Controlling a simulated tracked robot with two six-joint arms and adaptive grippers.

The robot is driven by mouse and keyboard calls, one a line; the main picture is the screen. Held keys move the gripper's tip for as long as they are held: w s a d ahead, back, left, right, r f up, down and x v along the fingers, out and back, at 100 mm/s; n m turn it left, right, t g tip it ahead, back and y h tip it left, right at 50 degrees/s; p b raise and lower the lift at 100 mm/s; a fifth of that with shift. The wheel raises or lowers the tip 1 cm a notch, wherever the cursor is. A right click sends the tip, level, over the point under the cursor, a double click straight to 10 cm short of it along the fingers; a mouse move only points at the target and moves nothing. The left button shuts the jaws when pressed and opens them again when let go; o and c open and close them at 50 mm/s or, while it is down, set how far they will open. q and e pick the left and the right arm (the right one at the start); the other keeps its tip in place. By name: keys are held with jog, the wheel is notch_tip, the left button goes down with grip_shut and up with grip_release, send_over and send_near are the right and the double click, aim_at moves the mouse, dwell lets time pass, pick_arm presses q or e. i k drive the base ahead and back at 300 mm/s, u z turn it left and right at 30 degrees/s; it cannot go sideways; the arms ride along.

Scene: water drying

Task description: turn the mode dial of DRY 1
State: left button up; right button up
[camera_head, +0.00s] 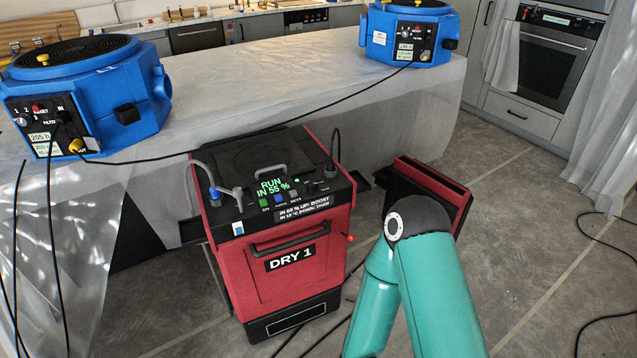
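DRY 1 (285,262) is a red dehumidifier with a black top, standing on the floor in the middle. Its lit display (271,186) reads "RUN IN 55 %" in green. Green, blue and pale buttons sit below the display. A small dark round part, possibly the mode dial (319,186), is on the top panel right of the buttons; its setting is too small to read. The label strip reads "IN 65 % UP: BOOST" and a lower line. My teal right arm comes up from the bottom, right of the machine. Neither gripper is in view.
A plastic-covered counter (300,108) stands behind DRY 1, bearing a blue machine at left (130,90) and another at right (440,35). Black cables cross the floor. A red and black box-like part (428,178) is behind my arm. Open floor (540,230) lies right.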

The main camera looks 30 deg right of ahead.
aim_at(312, 185)
jog(key=z, duration=0.4)
jog(key=i, duration=0.95)
jog(key=u, duration=0.45)
